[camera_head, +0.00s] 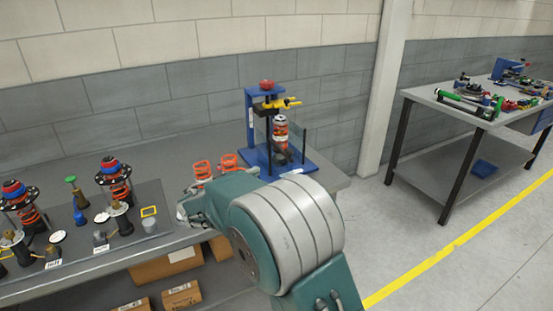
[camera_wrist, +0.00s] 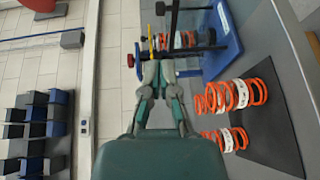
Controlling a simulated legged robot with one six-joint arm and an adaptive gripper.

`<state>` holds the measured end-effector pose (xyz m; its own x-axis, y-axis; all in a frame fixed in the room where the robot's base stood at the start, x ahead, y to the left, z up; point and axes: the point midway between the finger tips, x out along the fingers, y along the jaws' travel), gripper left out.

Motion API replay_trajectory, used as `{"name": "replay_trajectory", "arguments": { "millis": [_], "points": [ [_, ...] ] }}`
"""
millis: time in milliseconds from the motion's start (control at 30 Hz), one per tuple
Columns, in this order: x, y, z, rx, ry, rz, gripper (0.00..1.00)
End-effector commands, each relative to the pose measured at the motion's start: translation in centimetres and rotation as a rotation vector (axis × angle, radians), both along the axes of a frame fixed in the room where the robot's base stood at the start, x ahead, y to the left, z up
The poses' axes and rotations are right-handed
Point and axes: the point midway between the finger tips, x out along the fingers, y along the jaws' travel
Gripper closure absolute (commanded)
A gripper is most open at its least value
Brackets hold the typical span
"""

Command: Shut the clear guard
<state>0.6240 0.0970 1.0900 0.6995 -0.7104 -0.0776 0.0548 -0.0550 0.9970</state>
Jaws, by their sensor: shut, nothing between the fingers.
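The blue fixture (camera_head: 249,130) stands at the right end of the long bench, with a red knob, a yellow clamp and an orange-and-black spring strut inside. The clear guard (camera_head: 299,144) looks like a see-through panel upright at the fixture's front right; how far it stands open I cannot tell. In the wrist view the blue base (camera_wrist: 222,40) and the yellow and red parts show beyond the fingertips, but I cannot make out the guard clearly there. My gripper (camera_wrist: 158,78) is shut and empty, apart from the fixture. In the head view my arm hides most of it.
Orange springs (camera_wrist: 238,95) lie on the bench beside the gripper. Strut parts on a dark mat (camera_head: 150,252) fill the bench's left. Boxes (camera_head: 165,262) sit below. Another table (camera_head: 455,110) with parts stands at the right, past a pale post (camera_head: 385,85). The floor between is clear.

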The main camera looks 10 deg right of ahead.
Motion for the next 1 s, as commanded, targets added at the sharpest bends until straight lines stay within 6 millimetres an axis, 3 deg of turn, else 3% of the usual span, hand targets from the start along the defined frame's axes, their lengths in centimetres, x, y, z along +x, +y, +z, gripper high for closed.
{"name": "replay_trajectory", "arguments": {
  "millis": [300,500,733,1000],
  "points": [
    [4.0,-5.2,-0.5,0.009,0.002,-0.006,1.00],
    [6.6,-7.6,-0.9,0.006,0.002,-0.006,1.00],
    [8.7,-9.5,-1.1,0.005,0.003,-0.004,1.00],
    [9.2,-10.2,-1.1,0.006,0.003,-0.003,1.00]
  ]
}}
